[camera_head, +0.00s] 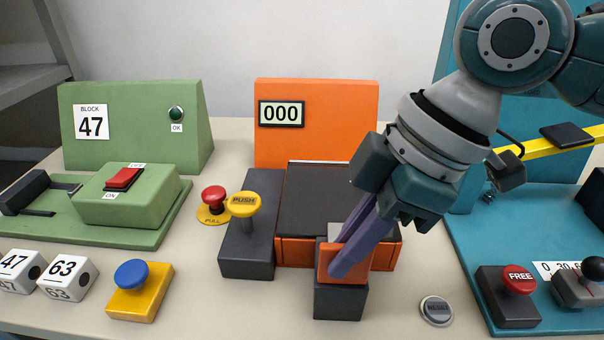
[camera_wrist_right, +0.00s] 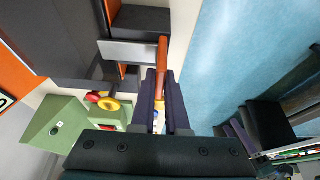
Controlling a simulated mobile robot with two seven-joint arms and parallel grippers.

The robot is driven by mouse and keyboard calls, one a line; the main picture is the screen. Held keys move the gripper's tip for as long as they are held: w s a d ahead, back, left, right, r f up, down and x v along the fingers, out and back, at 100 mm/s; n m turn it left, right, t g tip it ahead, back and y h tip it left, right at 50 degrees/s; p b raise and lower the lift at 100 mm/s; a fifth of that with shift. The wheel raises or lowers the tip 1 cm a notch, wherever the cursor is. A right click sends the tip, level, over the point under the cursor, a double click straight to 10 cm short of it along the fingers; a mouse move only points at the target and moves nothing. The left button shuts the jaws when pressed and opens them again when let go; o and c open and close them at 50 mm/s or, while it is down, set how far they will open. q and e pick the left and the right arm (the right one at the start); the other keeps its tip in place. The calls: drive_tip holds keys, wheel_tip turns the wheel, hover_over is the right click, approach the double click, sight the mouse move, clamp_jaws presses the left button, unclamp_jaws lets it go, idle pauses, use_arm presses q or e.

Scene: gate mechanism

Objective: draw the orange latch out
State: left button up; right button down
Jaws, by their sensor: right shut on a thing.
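The orange latch (camera_head: 358,263) is an upright orange plate at the front of the orange-trimmed dark unit, above a dark block (camera_head: 340,301). My right gripper (camera_head: 345,258) reaches down from the upper right, its purple fingers shut on the latch. In the right wrist view the latch (camera_wrist_right: 162,58) shows as a narrow orange strip running into the fingers (camera_wrist_right: 160,105). The fingers hide part of it. A dark body with purple fingers at the right of the wrist view looks like my left gripper (camera_wrist_right: 238,135); its opening is unclear.
An orange panel (camera_head: 340,112) reads 000. A yellow PUSH knob (camera_head: 243,204) and red PULL knob (camera_head: 213,197) stand left of the dark plate (camera_head: 313,205). A grey RESET button (camera_head: 437,310) lies right of the latch. The green unit is left, the teal one right.

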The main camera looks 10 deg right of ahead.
drive_tip(key=s+p, duration=0.1)
drive_tip(key=s+a+p, duration=0.1)
drive_tip(key=s+p, duration=0.1)
drive_tip(key=shift+s+r, duration=0.15)
drive_tip(key=shift+s, duration=0.05)
drive_tip(key=shift+w+a, duration=0.1)
drive_tip(key=c, duration=0.9)
unclamp_jaws()
drive_tip(key=shift+d+r, duration=0.15)
drive_tip(key=shift+d, duration=0.05)
drive_tip(key=p+v, duration=0.1)
drive_tip(key=v, duration=0.8)
drive_tip(key=shift+d+r+p, duration=0.1)
drive_tip(key=shift+p, duration=0.3)
